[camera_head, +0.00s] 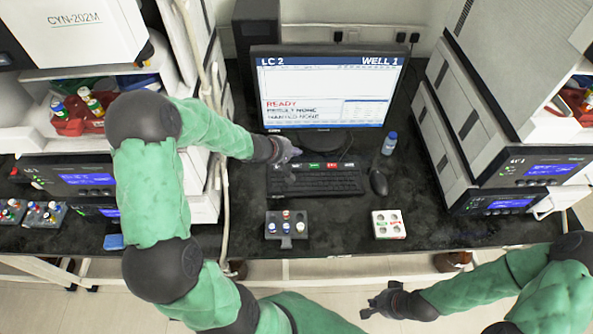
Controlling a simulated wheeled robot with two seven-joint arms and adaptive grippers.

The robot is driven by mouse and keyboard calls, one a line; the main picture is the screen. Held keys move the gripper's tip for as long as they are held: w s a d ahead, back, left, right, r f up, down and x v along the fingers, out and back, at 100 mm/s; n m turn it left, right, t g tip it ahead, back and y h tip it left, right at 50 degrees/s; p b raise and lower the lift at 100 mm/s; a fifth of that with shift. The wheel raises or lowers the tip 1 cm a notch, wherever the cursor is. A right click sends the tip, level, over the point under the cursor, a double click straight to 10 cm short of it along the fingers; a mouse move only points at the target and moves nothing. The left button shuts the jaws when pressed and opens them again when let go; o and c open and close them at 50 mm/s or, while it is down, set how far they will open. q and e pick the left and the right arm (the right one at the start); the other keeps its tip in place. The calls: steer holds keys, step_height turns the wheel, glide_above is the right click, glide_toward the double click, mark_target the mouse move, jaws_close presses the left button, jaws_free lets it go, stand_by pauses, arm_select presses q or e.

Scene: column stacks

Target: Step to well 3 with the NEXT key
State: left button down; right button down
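The monitor (325,88) shows "LC 2", "WELL 1", "READY", "RESULT NONE" and "WANTED NONE". The black keyboard (325,182) lies in front of it. A row of small coloured keys, with a green one (318,166) and a red one (332,166), runs along its back edge. Their lettering is too small to read, so I cannot pick out the NEXT key. My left gripper (288,153) is over the back left part of the keyboard, and its fingers are too small to judge. My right gripper (377,301) looks open and empty, in front of the bench.
A mouse (378,183) and a small blue-capped bottle (389,143) stand right of the keyboard. A dark vial rack (287,225) and a white rack (388,225) stand in front of it. Instrument stacks flank the black bench (340,238).

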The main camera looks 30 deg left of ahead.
mark_target(295, 167)
arm_select(q)
step_height(295, 167, down, 4)
steer(key=b, duration=0.3)
steer(key=shift+r, duration=0.2)
steer(key=shift+f, duration=0.5)
steer(key=shift+f, duration=0.1)
stand_by(0.7)
steer(key=shift+f, duration=0.3)
steer(key=shift+f, duration=0.4)
stand_by(0.7)
stand_by(0.3)
steer(key=shift+r+p, duration=0.85)
steer(key=shift+p, duration=0.15)
